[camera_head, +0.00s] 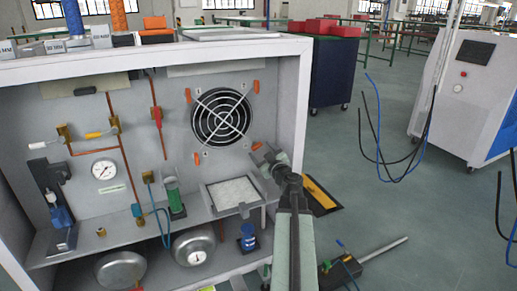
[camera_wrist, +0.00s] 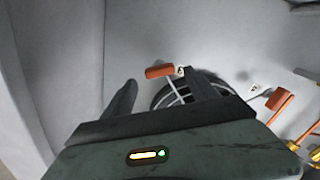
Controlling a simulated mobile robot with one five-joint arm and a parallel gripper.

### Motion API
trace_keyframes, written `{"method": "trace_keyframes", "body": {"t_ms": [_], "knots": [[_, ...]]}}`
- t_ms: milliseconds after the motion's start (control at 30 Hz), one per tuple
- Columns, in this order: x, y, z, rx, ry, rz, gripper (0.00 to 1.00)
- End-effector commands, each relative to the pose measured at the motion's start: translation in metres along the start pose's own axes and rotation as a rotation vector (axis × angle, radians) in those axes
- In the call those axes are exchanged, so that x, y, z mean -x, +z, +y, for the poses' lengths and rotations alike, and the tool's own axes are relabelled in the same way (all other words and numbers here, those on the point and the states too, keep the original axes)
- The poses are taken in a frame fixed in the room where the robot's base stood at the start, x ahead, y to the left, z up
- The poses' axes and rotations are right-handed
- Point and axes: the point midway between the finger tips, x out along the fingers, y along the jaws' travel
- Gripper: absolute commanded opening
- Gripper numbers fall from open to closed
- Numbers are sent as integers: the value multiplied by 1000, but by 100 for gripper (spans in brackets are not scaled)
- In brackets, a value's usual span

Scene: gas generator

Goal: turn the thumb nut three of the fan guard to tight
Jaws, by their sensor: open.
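The fan guard (camera_head: 222,117) is a round wire cover over a dark fan on the cabinet's back panel. Orange thumb nuts stand at its corners: upper left (camera_head: 188,96), upper right (camera_head: 256,87) and lower left (camera_head: 198,158). The lower right corner is largely hidden by my gripper (camera_head: 263,154). In the wrist view, my gripper (camera_wrist: 166,80) is open, with an orange thumb nut (camera_wrist: 159,71) showing between its fingers, apart from them. The guard (camera_wrist: 172,96) is partly hidden behind the right finger. I cannot read which nut is number three.
The cabinet's right side wall (camera_head: 290,100) stands close to my arm. Copper pipes, a pressure gauge (camera_head: 104,169) and a green cylinder (camera_head: 175,196) are left of the fan. A white square tray (camera_head: 232,193) lies below it. Open floor (camera_head: 340,150) is to the right.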

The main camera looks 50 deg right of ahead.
Motion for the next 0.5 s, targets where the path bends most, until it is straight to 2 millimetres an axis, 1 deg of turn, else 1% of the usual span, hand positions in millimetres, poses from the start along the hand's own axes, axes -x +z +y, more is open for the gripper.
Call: {"method": "trace_keyframes", "body": {"t_ms": [33, 100, 167, 267, 433, 467, 500], "knots": [[-14, 0, 0, 0, -2, 1, 67], [-26, 0, 1, 0, -2, 1, 67], [-33, 0, 1, 0, -1, 0, 67], [-37, 0, 0, 0, 0, 0, 67], [-36, 0, 0, 0, 0, 0, 67], [-36, 0, 0, 0, 0, 0, 62], [-36, 0, 0, 0, 0, 0, 51]]}}
